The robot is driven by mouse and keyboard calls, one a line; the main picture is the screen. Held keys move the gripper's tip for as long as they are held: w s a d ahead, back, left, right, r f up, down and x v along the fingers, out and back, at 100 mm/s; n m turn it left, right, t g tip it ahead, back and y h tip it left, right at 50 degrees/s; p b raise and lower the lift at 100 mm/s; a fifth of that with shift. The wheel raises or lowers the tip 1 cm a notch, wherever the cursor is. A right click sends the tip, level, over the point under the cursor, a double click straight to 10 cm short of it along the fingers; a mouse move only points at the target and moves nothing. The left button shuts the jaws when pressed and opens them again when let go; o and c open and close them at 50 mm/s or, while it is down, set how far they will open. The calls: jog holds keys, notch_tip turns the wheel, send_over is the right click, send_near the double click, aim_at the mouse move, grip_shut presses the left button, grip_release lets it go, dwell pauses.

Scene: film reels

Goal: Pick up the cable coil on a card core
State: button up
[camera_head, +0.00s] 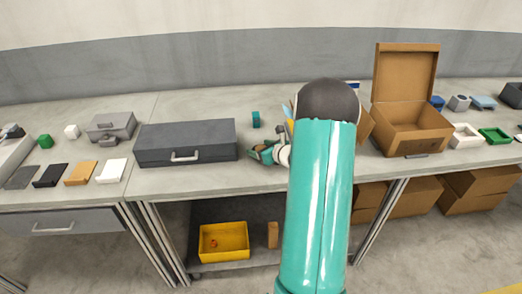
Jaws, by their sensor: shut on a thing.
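My gripper (262,152) is low over the grey worktop, just right of the dark grey case, at the end of my teal arm. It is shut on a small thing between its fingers. The thing is mostly covered by the fingers and too small to make out, so I cannot tell from its look whether it is the cable coil. I see no cable coil on a card core clearly elsewhere. My forearm hides part of the worktop to the right of the gripper.
The dark grey case (186,143) is close on the left. A small teal block (256,119) stands behind the gripper. An open cardboard box (411,130) is to the right. A yellow bin (224,242) is on the lower shelf. Bare worktop lies in front of the gripper.

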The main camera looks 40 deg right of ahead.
notch_tip(320, 180, up, 2)
jog(key=shift+r, duration=0.25)
jog(key=s+a+r, duration=0.5)
jog(key=s+r, duration=0.5)
jog(key=s, duration=0.3)
